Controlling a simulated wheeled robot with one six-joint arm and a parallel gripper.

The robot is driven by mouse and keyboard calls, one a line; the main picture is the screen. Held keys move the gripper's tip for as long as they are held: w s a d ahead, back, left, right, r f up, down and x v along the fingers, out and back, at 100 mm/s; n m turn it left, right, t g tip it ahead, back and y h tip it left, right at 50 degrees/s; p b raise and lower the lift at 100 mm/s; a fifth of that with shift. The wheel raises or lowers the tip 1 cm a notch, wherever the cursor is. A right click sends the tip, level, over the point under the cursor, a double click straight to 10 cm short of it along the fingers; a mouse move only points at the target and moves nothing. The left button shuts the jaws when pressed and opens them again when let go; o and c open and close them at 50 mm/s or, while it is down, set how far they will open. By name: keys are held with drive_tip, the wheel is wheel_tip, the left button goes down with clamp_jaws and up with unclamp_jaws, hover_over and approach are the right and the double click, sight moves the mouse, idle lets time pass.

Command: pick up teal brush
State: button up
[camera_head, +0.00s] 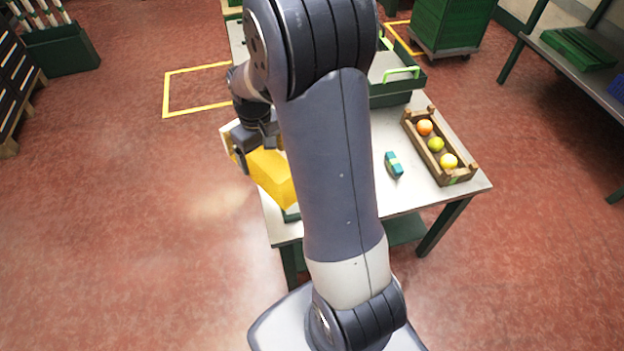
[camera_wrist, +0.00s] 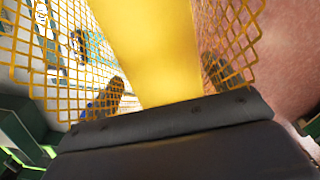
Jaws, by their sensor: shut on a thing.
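A small teal block-like thing with a pale band (camera_head: 394,165) lies on the table right of my arm in the head view. It may be the teal brush; no bristles can be made out. In the head view my gripper (camera_head: 252,142) is at the table's left side, at a yellow box-like thing (camera_head: 268,172). In the wrist view a yellow thing with mesh sides (camera_wrist: 150,50) fills the space before my gripper (camera_wrist: 163,85), which is shut on it. A blurred teal patch (camera_wrist: 95,45) shows through the mesh. My arm hides the middle of the table.
A wooden crate (camera_head: 462,176) with several orange and yellow-green fruits stands at the table's right. A dark green tray (camera_head: 392,92) with light green handles is at the back. The pale table top (camera_head: 400,200) is clear around the teal thing.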

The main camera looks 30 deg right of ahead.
sight(282, 162)
drive_tip(key=d+f+b, duration=0.1)
drive_tip(key=b, duration=0.1)
drive_tip(key=s+d+f+n+b, duration=0.1)
drive_tip(key=f+b, duration=0.1)
drive_tip(key=d+f+n+b, duration=0.1)
drive_tip(key=d+b, duration=0.1)
drive_tip(key=b, duration=0.1)
drive_tip(key=shift+s+f, duration=0.4)
drive_tip(key=shift+n, duration=0.8)
drive_tip(key=f+b, duration=0.1)
drive_tip(key=f, duration=0.2)
drive_tip(key=f+b, duration=0.1)
drive_tip(key=f, duration=0.3)
drive_tip(key=s+d+f+b, duration=0.1)
drive_tip(key=f+b, duration=0.1)
drive_tip(key=f, duration=0.1)
drive_tip(key=shift+f, duration=0.25)
drive_tip(key=shift+d+f, duration=0.1)
drive_tip(key=o, duration=0.7)
